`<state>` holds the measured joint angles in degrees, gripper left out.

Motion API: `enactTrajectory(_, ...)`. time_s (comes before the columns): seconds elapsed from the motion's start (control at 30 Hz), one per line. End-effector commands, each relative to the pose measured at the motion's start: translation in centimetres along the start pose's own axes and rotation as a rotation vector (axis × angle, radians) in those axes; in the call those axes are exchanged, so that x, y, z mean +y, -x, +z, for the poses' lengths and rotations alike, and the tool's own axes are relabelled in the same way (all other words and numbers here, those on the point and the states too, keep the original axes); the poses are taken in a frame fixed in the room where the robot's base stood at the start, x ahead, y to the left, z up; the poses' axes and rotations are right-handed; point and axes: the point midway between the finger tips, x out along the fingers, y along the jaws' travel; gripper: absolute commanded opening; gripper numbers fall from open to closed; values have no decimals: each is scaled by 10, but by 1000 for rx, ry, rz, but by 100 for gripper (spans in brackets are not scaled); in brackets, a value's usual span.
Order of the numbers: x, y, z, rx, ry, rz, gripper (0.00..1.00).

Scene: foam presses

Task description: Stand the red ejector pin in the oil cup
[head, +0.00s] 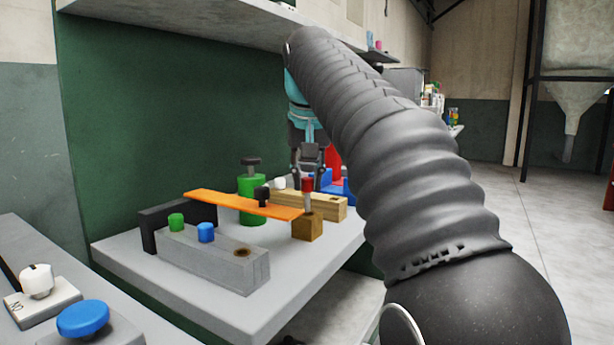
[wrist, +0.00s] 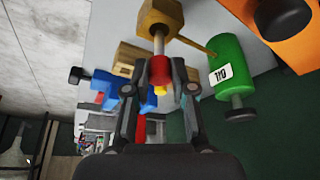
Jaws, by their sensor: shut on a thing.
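The red ejector pin (head: 307,185) has a red head and a pale metal shaft. It is upright over a small tan block (head: 307,228), and its lower end meets the block's top; I cannot tell how deep it sits. My gripper (head: 308,178) is shut on the red head from above. In the wrist view the fingertips (wrist: 163,72) flank the red head (wrist: 155,63), and the shaft runs to the tan block (wrist: 162,16). No oil cup is clearly identifiable; a grey block (head: 215,262) has a round brown-rimmed hole in its top.
An orange bar (head: 235,203) with a black knob reaches close to the tan block. A green cylinder (head: 246,186), a wooden block (head: 325,206) and blue parts (head: 345,188) stand behind. Green and blue knobs stand on the grey block. The table's front edge (head: 175,300) is clear.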

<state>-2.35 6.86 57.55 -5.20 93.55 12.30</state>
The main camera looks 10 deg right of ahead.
Motion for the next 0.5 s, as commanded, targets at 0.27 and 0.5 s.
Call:
enactTrajectory(0.27,0,-6,3,0,0,0,0)
enactTrajectory(0.5,0,-11,5,-1,0,0,0)
